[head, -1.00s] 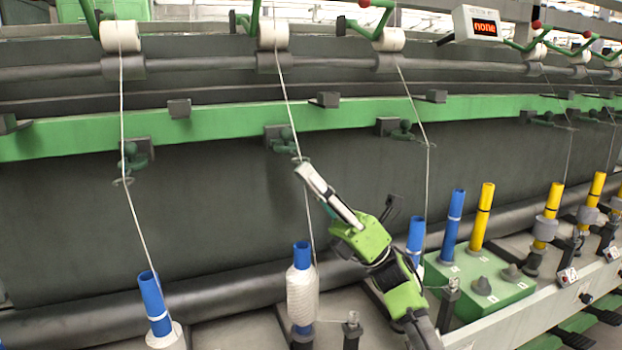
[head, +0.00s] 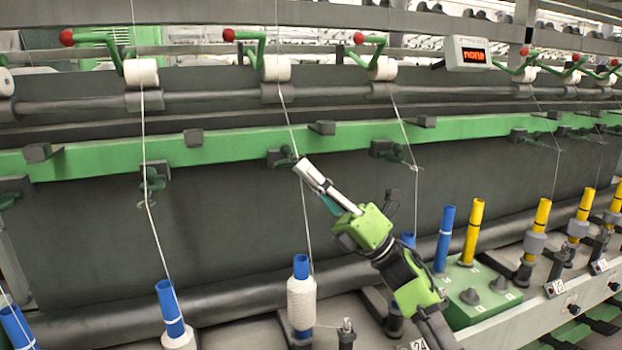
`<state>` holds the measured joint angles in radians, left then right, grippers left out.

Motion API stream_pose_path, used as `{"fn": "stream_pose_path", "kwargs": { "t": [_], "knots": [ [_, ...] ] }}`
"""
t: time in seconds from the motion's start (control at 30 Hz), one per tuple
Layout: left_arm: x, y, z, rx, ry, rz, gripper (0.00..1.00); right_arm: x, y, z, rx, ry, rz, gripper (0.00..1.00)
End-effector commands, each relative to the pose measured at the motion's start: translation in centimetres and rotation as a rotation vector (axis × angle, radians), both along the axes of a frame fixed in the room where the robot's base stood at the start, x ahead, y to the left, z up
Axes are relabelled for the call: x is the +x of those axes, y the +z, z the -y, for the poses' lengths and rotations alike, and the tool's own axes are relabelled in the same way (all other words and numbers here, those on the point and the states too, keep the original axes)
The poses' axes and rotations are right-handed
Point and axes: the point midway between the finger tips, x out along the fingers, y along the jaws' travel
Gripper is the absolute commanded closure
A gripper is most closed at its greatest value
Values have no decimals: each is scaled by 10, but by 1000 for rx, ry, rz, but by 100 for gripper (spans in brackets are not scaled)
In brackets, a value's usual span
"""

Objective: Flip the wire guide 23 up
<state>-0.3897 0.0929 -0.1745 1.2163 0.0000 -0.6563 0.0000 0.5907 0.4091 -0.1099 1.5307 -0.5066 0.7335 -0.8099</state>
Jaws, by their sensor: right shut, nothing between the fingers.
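Green wire guides hang on dark brackets along the green rail (head: 235,145). The middle wire guide (head: 283,156) is beside the tip of my right gripper (head: 303,164). The gripper is shut and empty, reaching up from the lower right. Its tip overlaps the guide's outer end and the thread there, so I cannot tell whether it touches. The left wire guide (head: 152,180) hangs lower, its loop around or beside a thread. The right wire guide (head: 396,152) points outward. No number shows on the guides. My left gripper is not in view.
Below the middle guide stands a blue tube with a white bobbin (head: 301,298). Taut threads run down from white rollers (head: 277,69). A green box (head: 485,292) with blue and yellow tubes stands right.

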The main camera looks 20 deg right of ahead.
Motion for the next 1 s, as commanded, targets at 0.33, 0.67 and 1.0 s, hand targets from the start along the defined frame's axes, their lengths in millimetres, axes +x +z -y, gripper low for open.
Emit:
{"fn": "stream_pose_path", "kwargs": {
  "t": [0.33, 0.67, 1.0],
  "knots": [
    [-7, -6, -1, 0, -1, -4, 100, 13, 39, 0, 0, -2, 3, 100],
    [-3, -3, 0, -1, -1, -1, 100, 31, 65, -1, 0, -1, 2, 100],
    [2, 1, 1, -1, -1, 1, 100, 44, 77, -1, 1, -1, 1, 100]
  ]
}}
